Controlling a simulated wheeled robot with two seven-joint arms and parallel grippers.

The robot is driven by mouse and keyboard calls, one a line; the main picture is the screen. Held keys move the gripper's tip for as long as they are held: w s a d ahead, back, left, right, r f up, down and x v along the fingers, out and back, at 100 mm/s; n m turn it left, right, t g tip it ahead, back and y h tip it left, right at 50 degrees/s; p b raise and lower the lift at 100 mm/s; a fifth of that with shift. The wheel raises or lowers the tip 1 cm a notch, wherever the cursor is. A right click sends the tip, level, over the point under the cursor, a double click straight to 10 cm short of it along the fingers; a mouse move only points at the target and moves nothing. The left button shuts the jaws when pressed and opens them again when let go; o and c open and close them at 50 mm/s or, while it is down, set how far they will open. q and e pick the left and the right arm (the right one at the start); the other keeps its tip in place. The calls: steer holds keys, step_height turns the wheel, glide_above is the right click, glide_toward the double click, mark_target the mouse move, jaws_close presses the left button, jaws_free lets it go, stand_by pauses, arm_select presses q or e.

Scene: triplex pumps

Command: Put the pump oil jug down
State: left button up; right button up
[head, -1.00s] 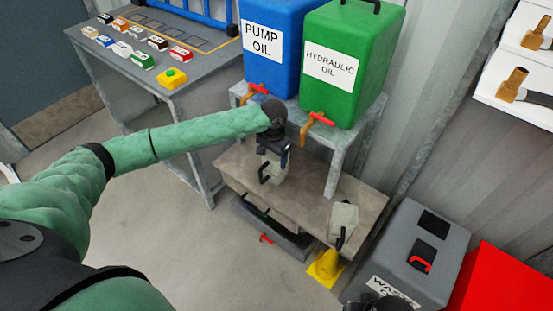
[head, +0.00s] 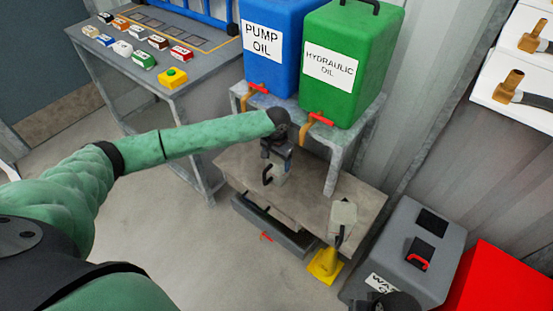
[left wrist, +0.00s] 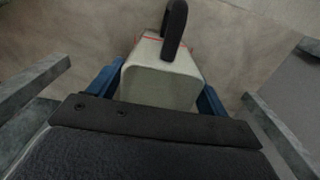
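My left gripper (head: 276,160) points down over the low brown-topped bench (head: 240,168). It is shut on a pale jug with a black handle (head: 275,176), taken as the pump oil jug. In the left wrist view the jug (left wrist: 160,85) sits upright between the blue finger pads, with a thin red line near its top. Whether its base touches the bench top is hidden. A second pale jug (head: 343,214) stands on the bench's right end. A dark part of my right arm shows at the bottom edge; its fingertips are not visible.
Blue PUMP OIL (head: 263,70) and green HYDRAULIC OIL (head: 335,88) containers with red taps stand on a grey stand (head: 348,140) behind. A yellow object (head: 325,266) is at the bench's front right, beside a grey waste bin (head: 400,240). Bare bench top lies between the jugs.

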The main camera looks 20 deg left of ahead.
arm_select(q)
steer(key=shift+o, duration=0.9)
steer(key=shift+r, duration=0.1)
